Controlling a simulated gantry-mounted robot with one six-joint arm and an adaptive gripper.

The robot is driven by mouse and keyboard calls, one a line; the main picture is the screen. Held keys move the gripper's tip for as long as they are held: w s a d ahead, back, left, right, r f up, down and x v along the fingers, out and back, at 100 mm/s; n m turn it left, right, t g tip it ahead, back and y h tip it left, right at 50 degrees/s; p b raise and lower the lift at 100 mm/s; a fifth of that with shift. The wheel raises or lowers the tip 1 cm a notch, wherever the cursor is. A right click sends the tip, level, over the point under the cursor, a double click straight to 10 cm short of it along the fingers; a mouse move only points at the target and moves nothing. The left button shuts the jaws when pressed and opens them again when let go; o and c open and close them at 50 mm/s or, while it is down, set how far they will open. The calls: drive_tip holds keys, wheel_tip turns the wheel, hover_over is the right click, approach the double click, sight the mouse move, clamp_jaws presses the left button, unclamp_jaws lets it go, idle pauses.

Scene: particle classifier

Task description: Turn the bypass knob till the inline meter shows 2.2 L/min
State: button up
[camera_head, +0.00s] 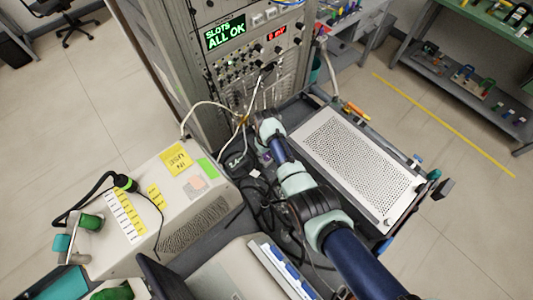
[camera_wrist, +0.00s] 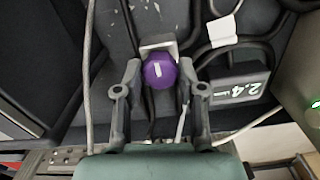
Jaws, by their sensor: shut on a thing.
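The purple bypass knob (camera_wrist: 161,72) is in the upper middle of the wrist view. A white line on its face points nearly straight up in that picture. My gripper (camera_wrist: 160,76) is shut on the knob, one finger on its left and one on its right. In the head view the meter (camera_head: 235,161) also reads 2.4, left of my wrist. My fingertips are hard to make out in the head view.
Dark hoses and thin grey cables run around the knob and meter. An instrument rack (camera_head: 238,60) with a green "SLOTS ALL OK" display stands behind. A beige box with yellow notes (camera_head: 176,160) is at left, and a perforated white panel (camera_head: 358,160) at right.

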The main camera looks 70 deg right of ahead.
sight(266, 155)
drive_tip(key=o, duration=1.1)
drive_tip(key=shift+o, duration=0.2)
drive_tip(key=shift+r, duration=0.1)
wheel_tip(266, 155, up, 12)
